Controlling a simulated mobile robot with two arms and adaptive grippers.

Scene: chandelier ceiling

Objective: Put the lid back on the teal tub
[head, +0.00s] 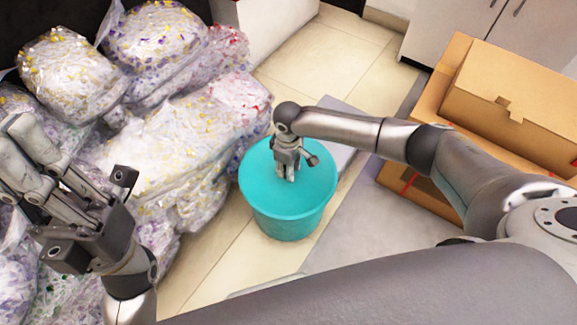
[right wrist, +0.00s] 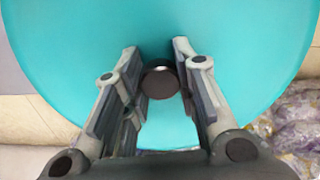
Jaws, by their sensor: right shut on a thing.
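The teal tub (head: 288,224) stands upright on the floor in the middle of the head view. Its round teal lid (head: 262,178) covers the tub's top, with no clear gap between them; I cannot tell whether it is fully seated. My right gripper (head: 289,176) points down over the lid's middle. In the right wrist view its fingers are shut on the lid's dark round knob (right wrist: 160,82), and the lid (right wrist: 235,50) fills most of the picture. My left gripper (head: 85,165) is raised at the left, its fingers spread and empty.
Clear plastic bags (head: 170,150) with colourful bits are piled left of the tub, close to it. Cardboard boxes (head: 500,105) are stacked at the right, under my right arm. Tiled floor (head: 325,55) behind the tub is open.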

